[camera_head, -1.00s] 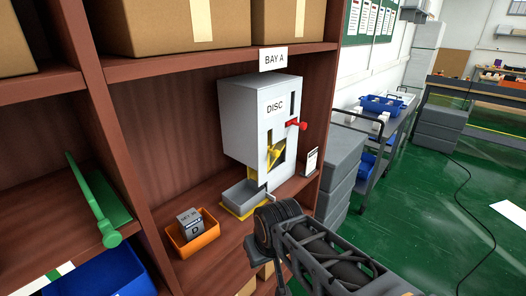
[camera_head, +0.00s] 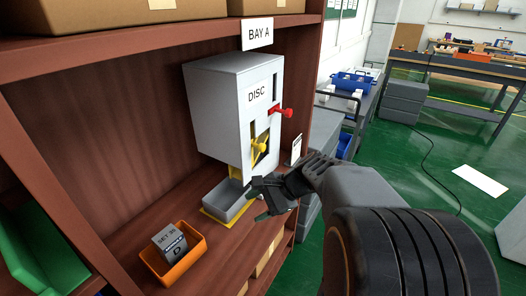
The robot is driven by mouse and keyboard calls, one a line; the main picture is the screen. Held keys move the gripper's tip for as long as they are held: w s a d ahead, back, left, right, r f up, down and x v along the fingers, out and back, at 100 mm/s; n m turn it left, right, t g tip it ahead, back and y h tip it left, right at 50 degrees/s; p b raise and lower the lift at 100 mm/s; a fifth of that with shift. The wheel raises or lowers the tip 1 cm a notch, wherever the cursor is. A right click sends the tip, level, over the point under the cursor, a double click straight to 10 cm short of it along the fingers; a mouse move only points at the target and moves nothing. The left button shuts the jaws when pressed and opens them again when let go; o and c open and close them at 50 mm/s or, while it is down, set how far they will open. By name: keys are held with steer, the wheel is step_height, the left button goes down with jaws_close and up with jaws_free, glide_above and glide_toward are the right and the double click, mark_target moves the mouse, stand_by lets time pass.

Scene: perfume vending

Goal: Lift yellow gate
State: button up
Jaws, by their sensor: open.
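The yellow gate (camera_head: 259,147) is on the front of the white dispenser (camera_head: 210,110) labelled DISC, in a dark opening, with a rounded yellow knob on it. My gripper (camera_head: 256,193) is below the gate, in front of the dispenser and beside the grey tray (camera_head: 228,205). It is open and appears empty. I cannot tell how far it is from the tray. The red handle (camera_head: 284,112) sticks out above the gate on the right. My wrist and arm reach in from the lower right.
An orange bin (camera_head: 160,268) with a grey labelled box (camera_head: 169,242) stands on the shelf to the left. A small white card (camera_head: 296,149) stands right of the dispenser. The BAY A sign (camera_head: 258,35) hangs above. Green floor lies to the right.

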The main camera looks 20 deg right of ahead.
steer(key=w+d+r+m+t+y, duration=0.2)
steer(key=w+d+m+t, duration=0.25)
steer(key=d+m, duration=0.25)
steer(key=m+t, duration=0.7)
glide_toward(264, 149)
steer(key=shift+g+h, duration=0.25)
steer(key=shift+h, duration=0.25)
steer(key=x, duration=0.7)
steer(key=r+x, duration=0.1)
steer(key=x, duration=0.2)
steer(key=shift+w+a+f, duration=0.1)
steer(key=shift+w+a, duration=0.15)
steer(key=shift+a, duration=0.05)
steer(key=shift+c, duration=0.2)
jaws_close()
